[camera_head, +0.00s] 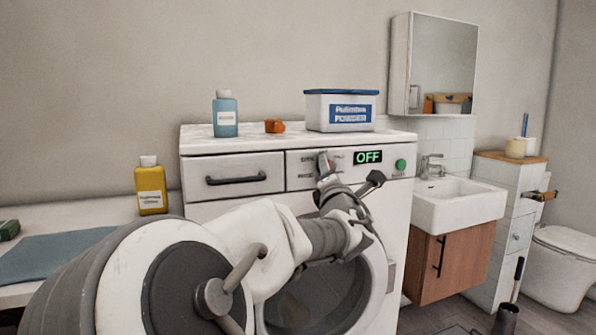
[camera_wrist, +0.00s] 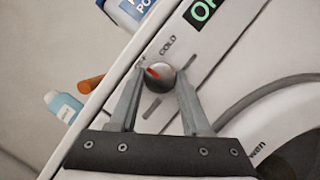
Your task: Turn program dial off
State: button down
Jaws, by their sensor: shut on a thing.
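The program dial (camera_wrist: 160,78) is a round metallic knob with a red pointer mark on the washing machine's front panel. In the wrist view the two fingers of my gripper (camera_wrist: 157,88) stand on either side of the dial and are shut on it. The pointer lies toward the upper left in that view, near partly hidden lettering; the word COLD is printed beside the dial. In the head view my gripper (camera_head: 328,168) reaches the panel and mostly hides the dial. The display (camera_head: 368,157) beside it reads OFF in green.
A green round button (camera_head: 400,164) is right of the display, and a drawer (camera_head: 235,179) is on the left. A powder box (camera_head: 341,111), a blue bottle (camera_head: 225,115) and a small orange object (camera_head: 274,126) stand on top. A sink (camera_head: 458,203) is at the right.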

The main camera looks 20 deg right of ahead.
jog(key=shift+d+r, duration=0.1)
jog(key=shift+r, duration=0.05)
dwell(0.3)
jog(key=shift+c, duration=1.8)
grip_release()
